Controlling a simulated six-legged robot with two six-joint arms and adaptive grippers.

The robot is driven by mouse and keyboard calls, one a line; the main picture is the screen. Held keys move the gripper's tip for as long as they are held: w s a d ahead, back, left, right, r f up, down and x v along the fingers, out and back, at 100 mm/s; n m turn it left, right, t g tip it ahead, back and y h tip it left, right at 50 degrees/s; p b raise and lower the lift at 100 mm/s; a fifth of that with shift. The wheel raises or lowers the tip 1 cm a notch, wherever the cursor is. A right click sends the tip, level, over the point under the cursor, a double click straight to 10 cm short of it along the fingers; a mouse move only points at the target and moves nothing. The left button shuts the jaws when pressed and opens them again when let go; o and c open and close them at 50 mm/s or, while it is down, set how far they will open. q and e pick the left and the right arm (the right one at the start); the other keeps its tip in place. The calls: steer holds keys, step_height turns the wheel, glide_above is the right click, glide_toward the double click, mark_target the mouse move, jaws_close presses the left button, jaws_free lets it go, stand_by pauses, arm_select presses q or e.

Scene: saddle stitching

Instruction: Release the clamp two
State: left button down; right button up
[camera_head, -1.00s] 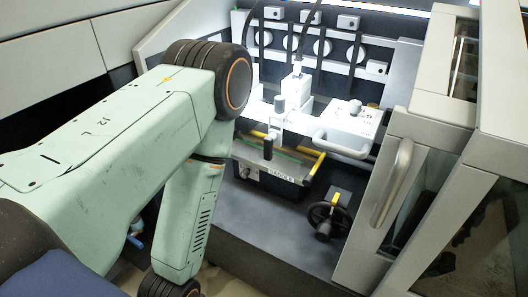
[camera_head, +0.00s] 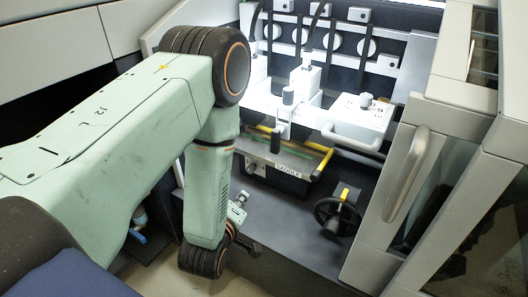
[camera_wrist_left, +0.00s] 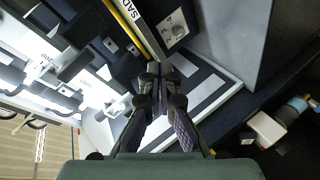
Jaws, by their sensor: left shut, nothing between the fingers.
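My left arm comes in from the left in the head view, its wrist bent down, and my left gripper (camera_head: 250,243) is low in front of the machine. In the left wrist view the two dark fingers (camera_wrist_left: 156,76) are together, shut and empty, over the machine near the saddle's yellow edge. I cannot read any label that marks clamp two. My right gripper is out of view.
A black handwheel (camera_head: 336,217) stands to the right of the saddle. A white box (camera_head: 364,116) with a bar handle is behind it. The open door (camera_head: 408,185) with a grey handle bounds the right. A small numbered plate (camera_wrist_left: 174,31) shows in the wrist view.

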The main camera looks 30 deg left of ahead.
mark_target(276, 142)
arm_select(q)
step_height(276, 142, up, 8)
steer(key=w+n+t+y, duration=0.1)
steer(key=w+n+t, duration=0.1)
steer(key=n+t, duration=0.2)
steer(key=a+n, duration=0.1)
steer(key=n, duration=0.1)
steer(key=shift+w+f+n, duration=0.2)
steer(key=shift+n, duration=0.2)
steer(key=w+d+b, duration=0.1)
steer(key=w+b, duration=0.2)
steer(key=w, duration=0.6)
steer(key=shift+w+d, duration=0.2)
steer(key=shift+d, duration=0.05)
steer(key=shift+w+f, duration=0.1)
